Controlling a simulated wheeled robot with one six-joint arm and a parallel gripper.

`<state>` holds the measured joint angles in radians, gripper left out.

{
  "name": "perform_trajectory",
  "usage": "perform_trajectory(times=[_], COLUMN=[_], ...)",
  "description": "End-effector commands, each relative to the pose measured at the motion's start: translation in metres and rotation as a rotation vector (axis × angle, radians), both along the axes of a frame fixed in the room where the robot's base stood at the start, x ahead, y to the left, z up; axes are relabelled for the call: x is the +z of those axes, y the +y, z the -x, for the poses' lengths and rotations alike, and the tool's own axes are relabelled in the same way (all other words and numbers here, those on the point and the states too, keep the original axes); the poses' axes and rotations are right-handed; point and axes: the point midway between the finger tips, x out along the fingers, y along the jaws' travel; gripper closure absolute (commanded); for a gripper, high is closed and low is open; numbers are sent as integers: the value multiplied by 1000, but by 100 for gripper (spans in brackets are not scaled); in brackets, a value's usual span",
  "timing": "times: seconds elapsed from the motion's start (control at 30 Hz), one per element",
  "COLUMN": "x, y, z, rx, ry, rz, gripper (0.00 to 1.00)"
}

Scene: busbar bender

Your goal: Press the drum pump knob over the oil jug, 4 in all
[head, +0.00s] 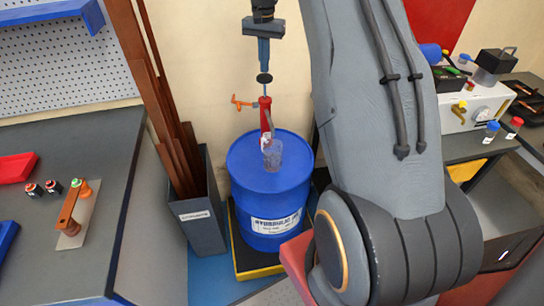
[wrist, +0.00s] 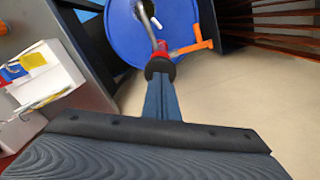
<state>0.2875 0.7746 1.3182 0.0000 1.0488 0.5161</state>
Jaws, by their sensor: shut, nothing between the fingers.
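The blue drum (head: 262,222) stands upright, and the red drum pump (head: 266,118) rises from its top. The black pump knob (head: 264,78) sits on a thin rod, with a length of rod showing above the red body. A clear jug (head: 272,154) is on the drum top under the curved spout; its fill level cannot be told. My gripper (head: 264,66) is shut and empty, pointing down right above the knob; I cannot tell whether it touches. In the wrist view, the knob (wrist: 160,66) shows just past my fingertips (wrist: 162,80), with the drum (wrist: 122,35) below.
An orange lever (head: 241,102) sticks out left of the pump. A bin (head: 205,215) of tall copper-brown bars stands close left of the drum. A workbench (head: 100,150) is at left, and another bench with instruments (head: 480,105) at right. The drum stands on a yellow-edged pallet (head: 258,271).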

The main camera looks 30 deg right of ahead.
Motion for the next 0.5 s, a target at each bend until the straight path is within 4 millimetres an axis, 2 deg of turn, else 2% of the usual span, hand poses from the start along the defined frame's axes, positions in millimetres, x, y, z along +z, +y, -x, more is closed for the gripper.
perform_trajectory(times=[0.5], x=[-14], y=[0], z=[0], rx=[0], ry=[0], rz=[0], gripper=[100])
